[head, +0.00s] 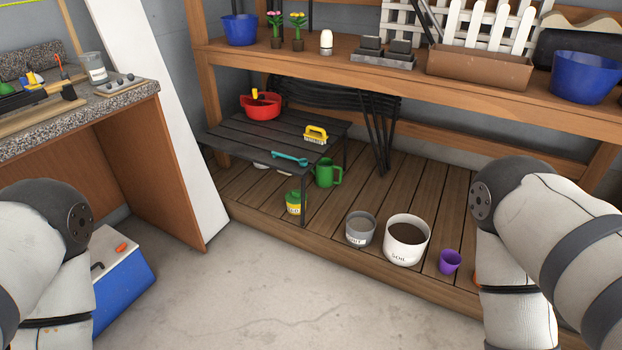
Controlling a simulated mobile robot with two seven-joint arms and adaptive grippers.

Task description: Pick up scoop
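A small teal tool with a long handle (290,159), which looks like the scoop, lies near the front edge of a low black slatted table (262,138). A yellow brush (316,134) lies behind it and slightly to the right on the same table. A red bowl (261,106) with something yellow in it stands at the table's back left. My two arms show at the left and right edges of the head view, apart from the table. Neither gripper is in the picture.
A green watering can (327,172) and a yellow-green tub (293,202) stand by the table. A grey bucket (361,229), a soil bucket (406,240) and a purple cup (450,262) stand on the wooden platform. A blue-and-white cooler (121,275) is at left. The concrete floor is clear.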

